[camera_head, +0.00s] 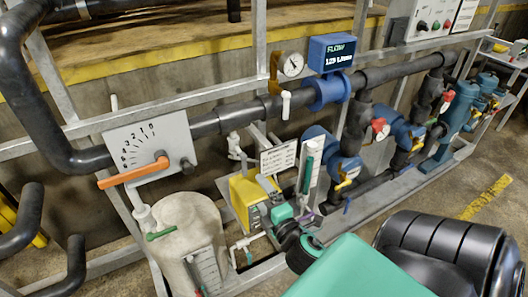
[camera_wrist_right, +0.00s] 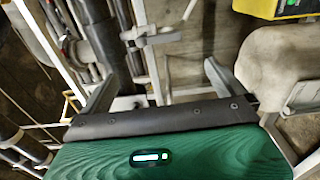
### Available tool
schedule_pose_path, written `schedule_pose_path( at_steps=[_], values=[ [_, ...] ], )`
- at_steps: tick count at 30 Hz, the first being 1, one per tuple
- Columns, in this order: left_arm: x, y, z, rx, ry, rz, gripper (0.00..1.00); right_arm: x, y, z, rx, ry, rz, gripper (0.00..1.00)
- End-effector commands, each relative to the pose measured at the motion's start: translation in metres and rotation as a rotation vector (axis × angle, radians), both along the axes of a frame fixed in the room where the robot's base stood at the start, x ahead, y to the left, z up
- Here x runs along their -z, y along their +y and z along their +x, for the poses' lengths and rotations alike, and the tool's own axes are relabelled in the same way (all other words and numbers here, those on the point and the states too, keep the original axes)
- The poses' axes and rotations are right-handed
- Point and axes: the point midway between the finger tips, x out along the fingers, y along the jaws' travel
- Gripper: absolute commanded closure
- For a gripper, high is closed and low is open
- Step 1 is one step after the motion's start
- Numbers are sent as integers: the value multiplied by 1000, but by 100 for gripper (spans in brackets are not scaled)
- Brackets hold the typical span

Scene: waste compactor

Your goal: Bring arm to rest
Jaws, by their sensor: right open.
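My right arm (camera_head: 345,272) comes in from the lower right in the head view, with teal and black links. My right gripper (camera_head: 270,188) is small there, in front of the yellow pump unit (camera_head: 242,198), and its fingers are hard to make out. In the right wrist view the gripper (camera_wrist_right: 160,84) shows its two grey fingers spread apart with nothing held between them. Whether it touches any equipment cannot be told. My left gripper is not in view.
A white tank (camera_head: 187,225) stands left of the gripper, below a dial plate with an orange lever (camera_head: 133,172). A dark pipe (camera_head: 225,122), blue flow meter (camera_head: 330,91) and blue valves (camera_head: 404,135) line the frame. Open floor (camera_head: 490,180) lies at right.

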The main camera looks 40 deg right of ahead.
Motion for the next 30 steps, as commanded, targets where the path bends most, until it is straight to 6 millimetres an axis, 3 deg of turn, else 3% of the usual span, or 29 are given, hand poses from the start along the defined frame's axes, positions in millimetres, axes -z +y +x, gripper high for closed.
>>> schedule_pose_path(
  at_steps=[14,17,20,23,26,30],
  values=[
    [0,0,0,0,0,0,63,0,0,0,0,1,0,0],
    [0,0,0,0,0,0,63,9,0,1,-1,13,13,0],
    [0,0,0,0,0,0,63,42,1,5,-2,60,72,0],
    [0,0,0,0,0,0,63,102,3,8,3,148,180,0],
    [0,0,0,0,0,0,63,179,10,3,20,260,318,0],
    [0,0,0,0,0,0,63,280,24,-19,66,410,510,0]
  ],
)
